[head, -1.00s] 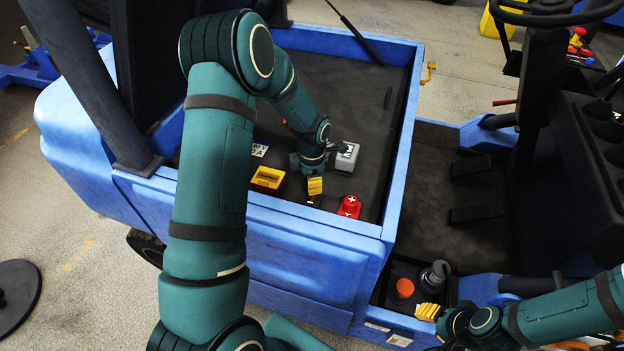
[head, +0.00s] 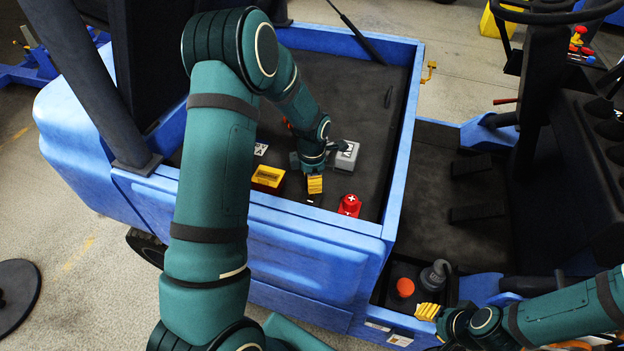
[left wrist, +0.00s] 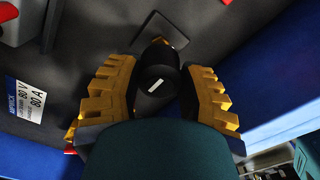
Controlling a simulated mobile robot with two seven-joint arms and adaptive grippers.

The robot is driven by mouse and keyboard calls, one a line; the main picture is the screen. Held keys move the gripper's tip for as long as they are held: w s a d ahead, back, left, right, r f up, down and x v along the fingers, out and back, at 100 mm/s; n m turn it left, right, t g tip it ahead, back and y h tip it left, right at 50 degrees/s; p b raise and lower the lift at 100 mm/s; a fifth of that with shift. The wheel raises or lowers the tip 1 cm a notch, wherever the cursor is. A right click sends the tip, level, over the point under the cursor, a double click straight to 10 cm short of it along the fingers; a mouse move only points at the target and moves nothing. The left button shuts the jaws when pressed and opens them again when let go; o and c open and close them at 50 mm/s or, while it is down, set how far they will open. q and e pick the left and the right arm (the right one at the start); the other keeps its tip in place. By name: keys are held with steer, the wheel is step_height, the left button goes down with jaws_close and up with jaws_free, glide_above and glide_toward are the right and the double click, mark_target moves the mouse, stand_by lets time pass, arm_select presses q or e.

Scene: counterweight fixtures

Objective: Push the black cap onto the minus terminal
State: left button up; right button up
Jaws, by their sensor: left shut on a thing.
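The black cap (left wrist: 157,82) with a white minus bar sits between the yellow fingers of my left gripper (left wrist: 160,92) in the left wrist view. In the head view my left gripper (head: 315,185) is low over the dark tray floor, its yellow fingers shut on the cap. Only a small part of the cap with its white mark (head: 310,198) shows there.
A red cap with a white plus (head: 349,205) stands just right of my left gripper. A yellow box (head: 268,177) is to the left, a grey box (head: 347,157) behind. The blue tray wall (head: 340,224) runs close in front.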

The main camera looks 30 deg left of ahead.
arm_select(q)
steer(key=shift+f+b, duration=1)
steer(key=shift+f, duration=0.25)
steer(key=shift+f+b, duration=0.75)
steer(key=shift+f, duration=0.2)
stand_by(0.5)
steer(key=o, duration=0.8)
step_height(320, 180, up, 12)
steer(key=shift+r, duration=0.1)
